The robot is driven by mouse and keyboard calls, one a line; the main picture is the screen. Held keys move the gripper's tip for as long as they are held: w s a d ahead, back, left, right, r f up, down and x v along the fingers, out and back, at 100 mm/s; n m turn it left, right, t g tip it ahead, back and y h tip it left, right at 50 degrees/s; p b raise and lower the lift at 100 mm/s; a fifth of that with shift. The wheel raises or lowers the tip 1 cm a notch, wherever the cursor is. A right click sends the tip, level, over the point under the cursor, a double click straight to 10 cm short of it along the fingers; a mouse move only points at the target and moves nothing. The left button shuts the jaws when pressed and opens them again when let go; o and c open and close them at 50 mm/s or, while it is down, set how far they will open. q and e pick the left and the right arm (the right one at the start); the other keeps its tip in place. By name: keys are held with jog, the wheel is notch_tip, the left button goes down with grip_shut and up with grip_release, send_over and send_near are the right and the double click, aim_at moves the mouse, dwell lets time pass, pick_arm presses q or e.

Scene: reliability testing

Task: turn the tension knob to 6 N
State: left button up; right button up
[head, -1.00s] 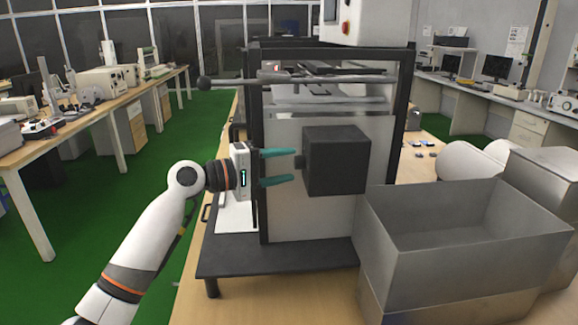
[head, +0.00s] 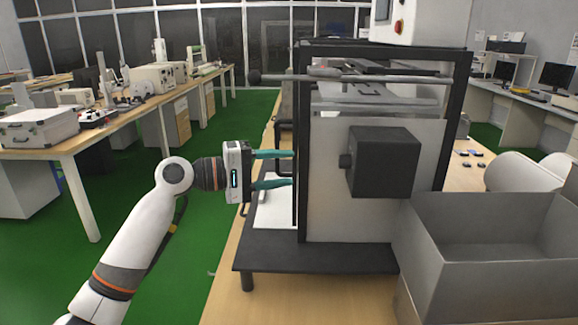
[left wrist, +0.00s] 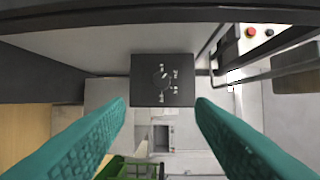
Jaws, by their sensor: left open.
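The tension knob (head: 345,161) is a small dark stub on the left side of a black box (head: 388,165) mounted on the test machine. In the left wrist view the knob (left wrist: 162,78) sits in the middle of a black face (left wrist: 145,93), with small white marks around it too small to read. My left gripper (head: 293,169) has teal fingers pointing right, level with the knob and apart from it. The left wrist view shows the fingers (left wrist: 160,107) spread and empty, below the knob face. My right gripper is not in view.
The machine's black frame (head: 302,130) stands on a dark base plate (head: 300,255); a horizontal rod (head: 280,78) projects left above my gripper. An open grey metal bin (head: 480,280) stands at the right front.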

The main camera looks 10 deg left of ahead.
aim_at(340, 162)
pick_arm(q)
notch_tip(340, 162, up, 4)
jog(key=n+y+p, duration=0.2)
jog(key=n+p, duration=0.5)
jog(key=p, duration=0.2)
jog(key=shift+n+g, duration=0.4)
jog(key=shift+n, duration=0.5)
jog(key=p+x, duration=0.1)
jog(key=x, duration=0.7)
jog(key=p+x, duration=0.1)
jog(key=x, duration=0.3)
jog(key=shift+s+d+f+p, duration=0.15)
jog(key=shift+f+p, duration=0.15)
jog(key=shift+f, duration=0.15)
jog(key=c, duration=1)
jog(key=shift+o, duration=0.2)
